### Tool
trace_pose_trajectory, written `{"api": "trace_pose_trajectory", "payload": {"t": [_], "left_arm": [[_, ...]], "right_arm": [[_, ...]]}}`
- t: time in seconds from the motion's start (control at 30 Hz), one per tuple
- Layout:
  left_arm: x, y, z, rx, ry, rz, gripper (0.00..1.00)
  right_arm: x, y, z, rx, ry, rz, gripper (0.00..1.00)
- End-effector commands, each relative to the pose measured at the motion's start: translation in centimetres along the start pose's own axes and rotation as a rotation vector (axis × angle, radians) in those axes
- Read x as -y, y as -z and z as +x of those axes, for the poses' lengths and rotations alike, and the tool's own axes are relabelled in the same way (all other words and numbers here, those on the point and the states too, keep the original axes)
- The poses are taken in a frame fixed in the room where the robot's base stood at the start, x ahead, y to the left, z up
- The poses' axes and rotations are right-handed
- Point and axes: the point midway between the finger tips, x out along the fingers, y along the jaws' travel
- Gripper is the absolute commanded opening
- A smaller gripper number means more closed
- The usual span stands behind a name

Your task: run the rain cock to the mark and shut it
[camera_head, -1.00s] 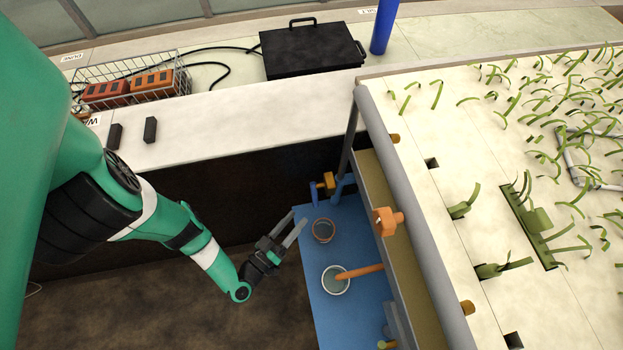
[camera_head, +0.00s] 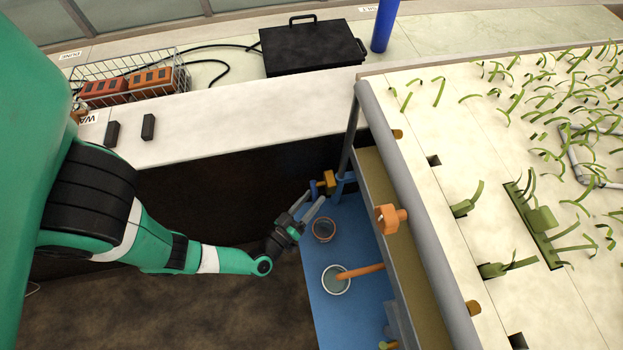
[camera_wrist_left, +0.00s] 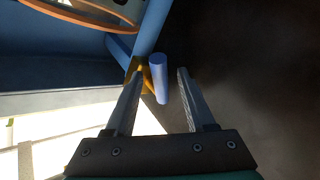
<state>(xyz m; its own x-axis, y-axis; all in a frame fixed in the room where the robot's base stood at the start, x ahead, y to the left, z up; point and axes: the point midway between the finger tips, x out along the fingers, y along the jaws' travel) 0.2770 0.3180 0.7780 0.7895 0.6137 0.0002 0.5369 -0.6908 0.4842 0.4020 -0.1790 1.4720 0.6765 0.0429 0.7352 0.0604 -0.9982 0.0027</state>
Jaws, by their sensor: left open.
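The cock has a brass-yellow body (camera_head: 328,182) on a blue pipe by the flume's near corner. Its blue lever (camera_wrist_left: 159,82) stands between the fingers in the left wrist view, closer to the left finger. My left gripper (camera_head: 314,198) is open, its fingertips at the cock and partly hiding the lever in the head view. The open fingers (camera_wrist_left: 160,76) also show in the wrist view, not closed on the lever. A white-rimmed vessel (camera_head: 325,283) stands on the blue bench, with an orange-brown spout (camera_head: 362,271) over it. I cannot make out a mark.
A brown-rimmed round pot (camera_head: 324,241) stands on the blue bench (camera_head: 315,320) just below the gripper. The grey flume edge (camera_head: 415,200) and an orange knob (camera_head: 388,218) lie to the right. Dark open floor (camera_head: 200,310) lies to the left.

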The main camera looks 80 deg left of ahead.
Motion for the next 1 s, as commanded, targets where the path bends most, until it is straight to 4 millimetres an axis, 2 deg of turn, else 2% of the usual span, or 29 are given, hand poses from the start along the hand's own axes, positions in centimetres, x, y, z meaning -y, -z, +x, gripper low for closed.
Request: {"api": "trace_pose_trajectory", "payload": {"t": [0.3,0.6,1.0], "left_arm": [[0.0,0.02,0.19,0.0,0.0,0.001,0.53],[0.01,0.02,0.17,0.0,0.0,0.001,0.0],[0.02,0.02,0.17,0.0,0.0,0.001,0.0]], "right_arm": [[0.0,-0.01,-0.02,0.0,0.0,0.0,0.37],[0.0,-0.01,-0.02,0.0,0.0,0.0,0.37],[0.0,-0.02,-0.02,0.0,0.0,0.0,0.37]]}}
